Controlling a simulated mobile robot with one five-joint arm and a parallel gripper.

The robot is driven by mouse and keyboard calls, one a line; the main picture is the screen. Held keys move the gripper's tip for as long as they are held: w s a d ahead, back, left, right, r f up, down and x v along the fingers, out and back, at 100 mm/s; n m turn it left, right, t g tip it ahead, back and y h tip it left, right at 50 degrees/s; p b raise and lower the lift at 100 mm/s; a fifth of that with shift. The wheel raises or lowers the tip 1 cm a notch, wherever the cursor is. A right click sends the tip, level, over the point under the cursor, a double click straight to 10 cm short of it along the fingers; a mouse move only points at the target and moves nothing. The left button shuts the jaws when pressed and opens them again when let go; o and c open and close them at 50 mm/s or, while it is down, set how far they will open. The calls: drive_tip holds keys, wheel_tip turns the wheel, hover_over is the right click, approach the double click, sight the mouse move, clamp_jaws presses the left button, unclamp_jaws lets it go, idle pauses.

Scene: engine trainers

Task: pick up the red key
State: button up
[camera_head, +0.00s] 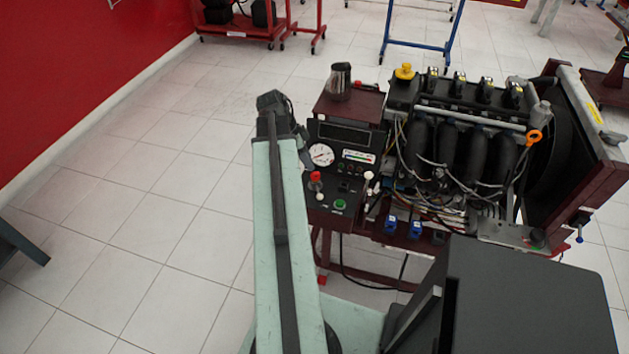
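A small red piece (316,177) stands on the left side of the engine trainer's control panel; it looks like the red key, but it is too small to be sure. It shows upright beside a white gauge, above a green button. My arm reaches up the picture, left of the panel. My gripper (272,101) is the dark end of that arm, left of the trainer's upper shelf. The fingers cannot be made out, so I cannot tell if it is open or shut. It appears apart from the red piece.
The engine (465,140) with hoses and wires fills the trainer's right side. A dark jug-like container (340,81) stands on the shelf above the panel. A red wall (80,70) runs along the left. The tiled floor (150,190) between is clear.

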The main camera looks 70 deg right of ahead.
sight(315, 173)
drive_tip(key=b+x, duration=0.4)
drive_tip(key=x, duration=0.1)
drive_tip(key=b+x, duration=0.2)
drive_tip(key=b, duration=0.1)
drive_tip(key=shift+s+a+f, duration=0.15)
drive_tip(key=shift+a+f, duration=0.15)
drive_tip(key=shift+f, duration=0.2)
drive_tip(key=shift+r, duration=0.2)
clamp_jaws()
